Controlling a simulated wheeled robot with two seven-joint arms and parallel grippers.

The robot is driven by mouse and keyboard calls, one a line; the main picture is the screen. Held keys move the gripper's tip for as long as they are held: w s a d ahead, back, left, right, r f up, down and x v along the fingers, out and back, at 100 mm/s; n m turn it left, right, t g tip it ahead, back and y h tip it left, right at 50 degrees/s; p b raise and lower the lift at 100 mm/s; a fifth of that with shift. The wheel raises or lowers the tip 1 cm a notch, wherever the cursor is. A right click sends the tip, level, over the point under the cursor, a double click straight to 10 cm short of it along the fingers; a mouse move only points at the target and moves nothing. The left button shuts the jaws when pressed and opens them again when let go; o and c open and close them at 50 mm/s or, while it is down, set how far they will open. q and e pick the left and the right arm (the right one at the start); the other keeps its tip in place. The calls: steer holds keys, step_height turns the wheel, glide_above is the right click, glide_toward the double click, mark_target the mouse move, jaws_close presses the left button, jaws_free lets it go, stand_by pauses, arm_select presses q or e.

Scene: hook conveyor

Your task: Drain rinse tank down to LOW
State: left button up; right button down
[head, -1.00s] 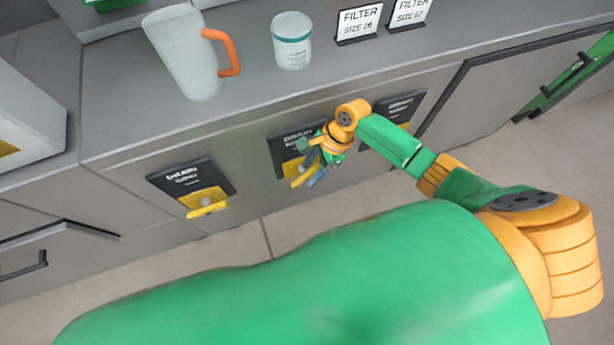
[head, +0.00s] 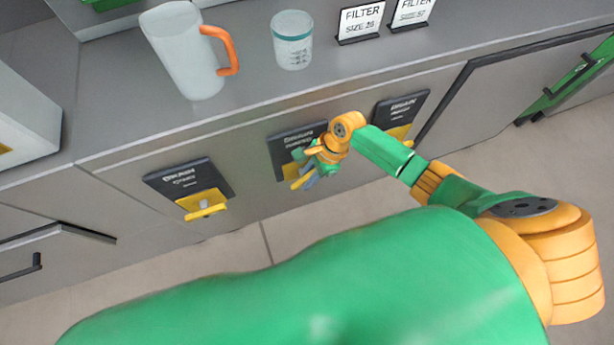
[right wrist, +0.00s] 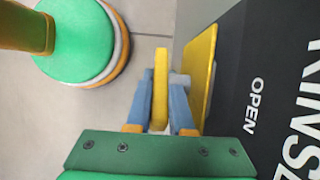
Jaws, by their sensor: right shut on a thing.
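Three dark drain panels with yellow valve parts line the cabinet front in the head view: the left panel (head: 172,180), the middle panel (head: 283,140) and the right panel (head: 408,106). My right gripper (head: 305,177) is at the middle panel. In the right wrist view its blue-grey fingers (right wrist: 160,105) are shut on a yellow valve handle (right wrist: 160,85), one finger on each side. The panel beside it (right wrist: 270,90) reads "OPEN" and part of "RINSE". The tank level does not show. My left gripper is out of view.
A clear jug (head: 185,55) with an orange handle and a lidded jar (head: 292,42) stand on the counter (head: 240,85). Filter signs (head: 361,20) stand to their right. The left valve's yellow handle (head: 205,210) sticks out from the cabinet. Floor in front is clear.

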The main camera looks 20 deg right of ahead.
steer(key=shift+f+y, duration=0.1)
steer(key=shift+y, duration=0.7)
steer(key=shift+f+y+b, duration=0.15)
steer(key=shift+y+b, duration=0.55)
steer(key=shift+y, duration=0.1)
steer(key=y+b, duration=0.3)
steer(key=shift+a+f, duration=0.1)
steer(key=shift+y+b, duration=0.7)
steer(key=shift+b, duration=0.45)
steer(key=shift+r+b, duration=0.2)
steer(key=shift+b, duration=0.1)
steer(key=shift+r+y, duration=0.1)
steer(key=shift+y, duration=0.2)
